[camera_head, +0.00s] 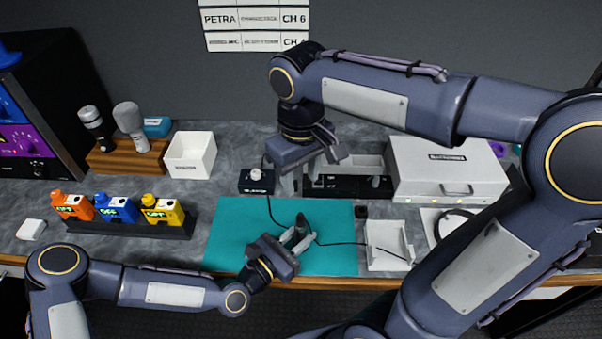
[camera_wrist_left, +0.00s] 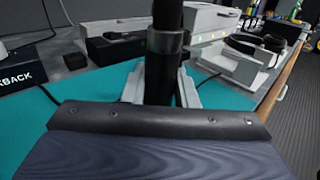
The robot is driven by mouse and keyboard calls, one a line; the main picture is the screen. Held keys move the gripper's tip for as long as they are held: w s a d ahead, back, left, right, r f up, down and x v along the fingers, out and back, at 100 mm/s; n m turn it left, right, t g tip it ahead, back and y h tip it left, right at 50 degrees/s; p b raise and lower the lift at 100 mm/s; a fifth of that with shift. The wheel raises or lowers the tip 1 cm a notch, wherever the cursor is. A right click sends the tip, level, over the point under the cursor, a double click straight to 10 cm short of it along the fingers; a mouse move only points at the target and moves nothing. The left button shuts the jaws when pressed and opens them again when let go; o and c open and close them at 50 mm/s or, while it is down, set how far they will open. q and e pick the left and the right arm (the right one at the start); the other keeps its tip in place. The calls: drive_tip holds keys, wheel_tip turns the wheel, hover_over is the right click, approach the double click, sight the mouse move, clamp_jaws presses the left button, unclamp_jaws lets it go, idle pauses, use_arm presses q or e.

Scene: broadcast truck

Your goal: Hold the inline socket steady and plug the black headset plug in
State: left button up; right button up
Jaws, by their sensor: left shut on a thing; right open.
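My left gripper (camera_head: 297,238) is shut on an upright black cylinder, the inline socket (camera_head: 301,221), above the teal mat. In the left wrist view the socket (camera_wrist_left: 160,75) stands between the pale fingers, with a grey band and a dark part above it. A thin black cable runs from the labelled black box (camera_head: 257,181) toward this gripper. Another thin cable runs right from near the gripper to the white tray (camera_head: 388,262). I cannot clearly make out the headset plug. My right gripper (camera_head: 312,168) is open and appears empty, behind and above the mat.
The teal mat (camera_head: 230,240) is mostly clear. Behind it stand a dark unit with a grey tray (camera_head: 348,187) and a white case (camera_head: 445,172). A black headset-like loop (camera_head: 452,224) lies at right. Orange, blue and yellow units (camera_head: 115,210) and a white bin (camera_head: 190,155) stand left.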

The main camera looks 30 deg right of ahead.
idle(0.3)
use_arm(q)
drive_tip(key=o, duration=1.1)
drive_tip(key=shift+a, duration=0.1)
